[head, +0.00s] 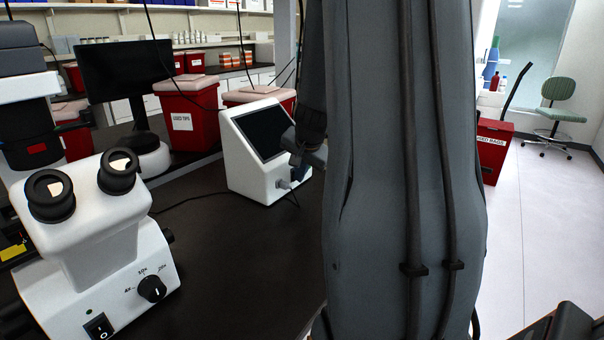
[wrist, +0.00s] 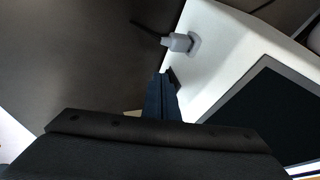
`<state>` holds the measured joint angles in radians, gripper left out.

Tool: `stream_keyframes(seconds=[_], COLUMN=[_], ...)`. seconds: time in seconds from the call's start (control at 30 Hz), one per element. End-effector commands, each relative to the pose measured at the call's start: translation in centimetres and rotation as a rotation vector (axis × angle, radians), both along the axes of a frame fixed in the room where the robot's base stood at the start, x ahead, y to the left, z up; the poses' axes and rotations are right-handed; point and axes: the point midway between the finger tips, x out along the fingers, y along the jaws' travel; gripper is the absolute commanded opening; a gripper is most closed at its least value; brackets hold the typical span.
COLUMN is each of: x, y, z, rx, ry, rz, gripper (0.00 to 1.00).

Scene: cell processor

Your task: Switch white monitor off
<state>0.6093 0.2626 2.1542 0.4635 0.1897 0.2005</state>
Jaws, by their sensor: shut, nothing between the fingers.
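The white monitor (head: 246,172) stands on the black bench, its slanted dark screen (head: 262,131) facing me. In the wrist view the monitor's white casing (wrist: 225,55) fills the upper right, with its dark screen (wrist: 268,115) at the right. A grey plug with a cable (wrist: 180,42) sits in its side. My gripper (wrist: 163,82) is shut and empty, its tips at the casing's edge beside the plug. A small dark part, perhaps the switch, shows right at the tips; contact cannot be told. In the head view my gripper (head: 299,172) is partly hidden at the monitor's right side.
A white microscope (head: 95,235) stands at the left front. A black display (head: 125,70) and red bins with white lids (head: 190,115) stand behind. My arm covers the middle right of the head view. Bare bench (head: 235,255) lies in front of the monitor.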

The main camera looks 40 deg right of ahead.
Motion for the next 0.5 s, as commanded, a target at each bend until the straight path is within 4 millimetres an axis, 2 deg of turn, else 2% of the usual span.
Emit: stream_keyframes(seconds=[0.27, 0.5], x=[-0.01, -0.03], y=[0.03, 0.02], z=[0.01, 0.84], rx=[0.000, 0.000], ry=[0.001, 0.001], rz=[0.001, 0.001], gripper=[0.00, 0.00])
